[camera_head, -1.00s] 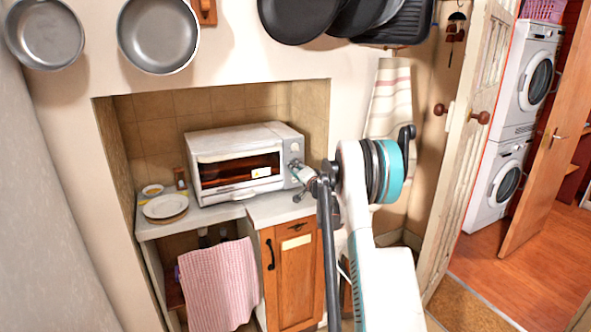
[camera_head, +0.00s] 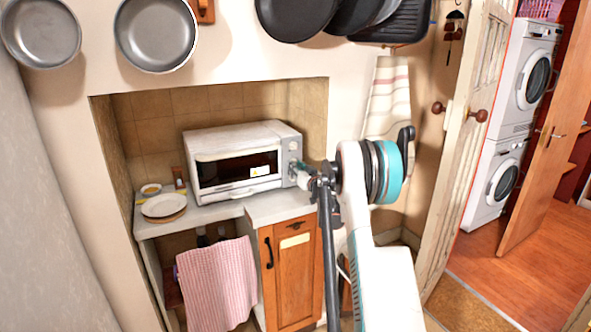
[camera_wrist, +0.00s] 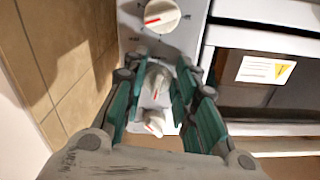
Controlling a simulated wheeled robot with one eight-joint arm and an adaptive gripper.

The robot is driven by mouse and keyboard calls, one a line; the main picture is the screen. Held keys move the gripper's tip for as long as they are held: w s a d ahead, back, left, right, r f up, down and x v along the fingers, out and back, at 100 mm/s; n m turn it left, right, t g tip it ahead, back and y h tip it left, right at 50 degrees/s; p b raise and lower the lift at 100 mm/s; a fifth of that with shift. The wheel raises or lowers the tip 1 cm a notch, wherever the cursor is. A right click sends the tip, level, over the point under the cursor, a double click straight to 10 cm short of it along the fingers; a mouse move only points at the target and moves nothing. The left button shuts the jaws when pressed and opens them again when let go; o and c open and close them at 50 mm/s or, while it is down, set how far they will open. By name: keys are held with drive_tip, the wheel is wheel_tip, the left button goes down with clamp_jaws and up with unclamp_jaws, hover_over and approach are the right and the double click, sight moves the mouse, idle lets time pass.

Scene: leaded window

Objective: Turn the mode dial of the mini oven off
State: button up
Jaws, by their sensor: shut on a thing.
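The white mini oven (camera_head: 235,142) stands on the counter in the niche, its dial panel at the right end of its front. The panel print is too small to tell which is the mode dial. My gripper (camera_wrist: 160,84) has its green fingers on both sides of the middle dial and is shut on it. In the head view my gripper (camera_head: 302,172) is at the panel, hiding the lower dials. The oven window is dark.
White plates (camera_head: 164,206) and a small bowl (camera_head: 151,189) stand on the counter left of the oven. A pink towel (camera_head: 217,285) hangs below the counter beside a wooden cupboard door (camera_head: 292,275). Pans hang above. An open door (camera_head: 463,150) stands to the right.

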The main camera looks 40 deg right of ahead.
drive_tip(key=shift+n, duration=0.9)
drive_tip(key=shift+d, duration=0.1)
drive_tip(key=o, duration=1)
drive_tip(key=shift+c, duration=0.2)
drive_tip(key=v, duration=1.2)
